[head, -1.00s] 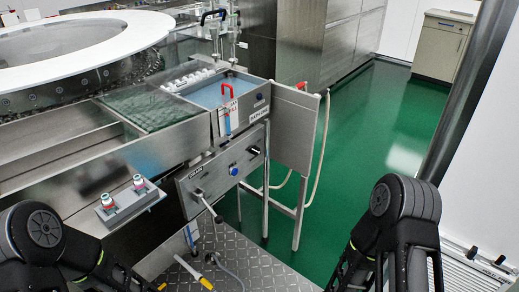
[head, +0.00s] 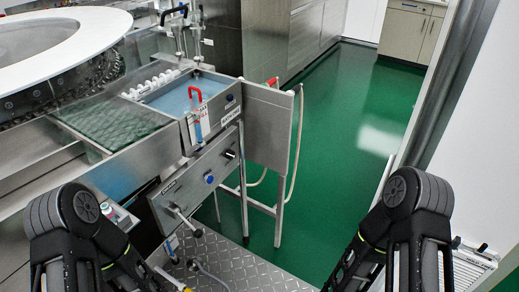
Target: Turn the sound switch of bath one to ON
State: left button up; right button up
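A steel bath with pale blue liquid (head: 171,98) stands left of centre in the head view, with a small dark blue knob (head: 229,97) on its front. Below it is a steel control panel (head: 170,197) with a bright blue knob (head: 209,179), a black knob (head: 230,154) and a lever handle (head: 186,222). The labels are too small to read surely, so I cannot tell which control is the sound switch or its setting. My left and right arms show at the bottom corners, apart from the panel. Neither gripper's fingertips show.
A red-handled tool (head: 196,113) stands at the bath's front. A steel side plate (head: 269,128) on legs and a pale hose (head: 294,150) are right of it. A hose with yellow parts (head: 175,280) lies low near the tread plate (head: 245,268). The green floor (head: 330,160) is clear.

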aim_at(230, 154)
jog(key=i+j+z, duration=0.2)
jog(key=z, duration=0.15)
jog(key=i+j+z, duration=0.5)
jog(key=i, duration=0.2)
jog(key=i+j+z, duration=0.1)
jog(key=i+j, duration=0.1)
jog(key=i, duration=0.1)
